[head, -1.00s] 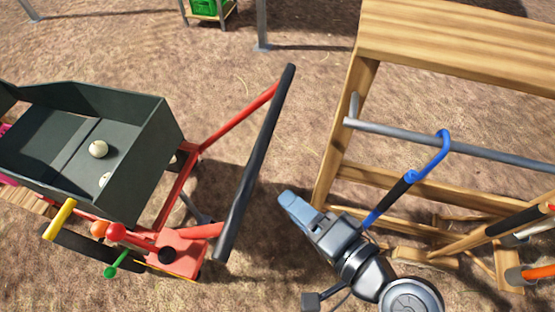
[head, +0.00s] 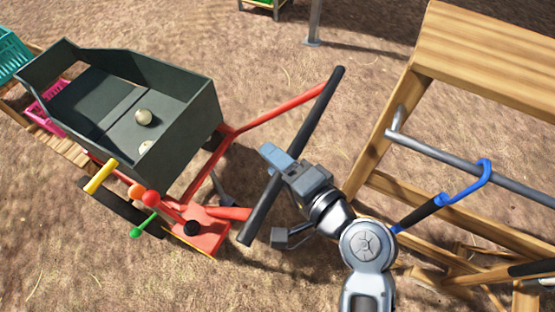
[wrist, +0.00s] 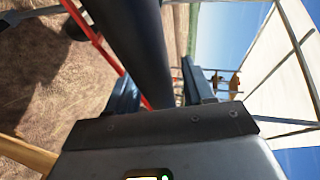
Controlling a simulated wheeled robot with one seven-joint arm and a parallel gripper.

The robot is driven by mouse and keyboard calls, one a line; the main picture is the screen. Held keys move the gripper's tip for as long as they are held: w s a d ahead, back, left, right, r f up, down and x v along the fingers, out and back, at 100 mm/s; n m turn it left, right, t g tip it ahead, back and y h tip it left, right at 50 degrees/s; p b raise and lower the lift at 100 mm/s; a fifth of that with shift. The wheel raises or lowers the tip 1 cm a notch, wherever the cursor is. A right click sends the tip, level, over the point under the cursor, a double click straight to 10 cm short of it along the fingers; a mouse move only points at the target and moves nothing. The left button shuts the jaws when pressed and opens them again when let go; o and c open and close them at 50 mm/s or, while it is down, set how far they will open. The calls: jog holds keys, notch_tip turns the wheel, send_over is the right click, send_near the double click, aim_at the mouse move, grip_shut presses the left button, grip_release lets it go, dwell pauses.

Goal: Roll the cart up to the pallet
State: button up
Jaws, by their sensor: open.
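The cart is a dark grey hopper (head: 185,130) on a red frame (head: 215,160), with a black handle bar (head: 318,108) at its right end. My gripper (head: 276,158) is at the middle of this bar and hides part of it. In the wrist view, the bar (wrist: 143,45) runs down between the two open fingers (wrist: 158,90). I cannot tell whether they touch it. Wooden slats (head: 65,148), which look like the pallet, lie on the ground beyond the hopper's left side, partly hidden by the cart.
A pink crate (head: 42,108) and a teal crate (head: 12,55) are by the slats. A wooden stand (head: 490,40) with a grey rail and a blue hooked tool (head: 480,180) is close at my right. Two pale onions (head: 144,117) lie in the hopper. Bare ground lies in front.

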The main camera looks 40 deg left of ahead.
grip_shut()
dwell(0.5)
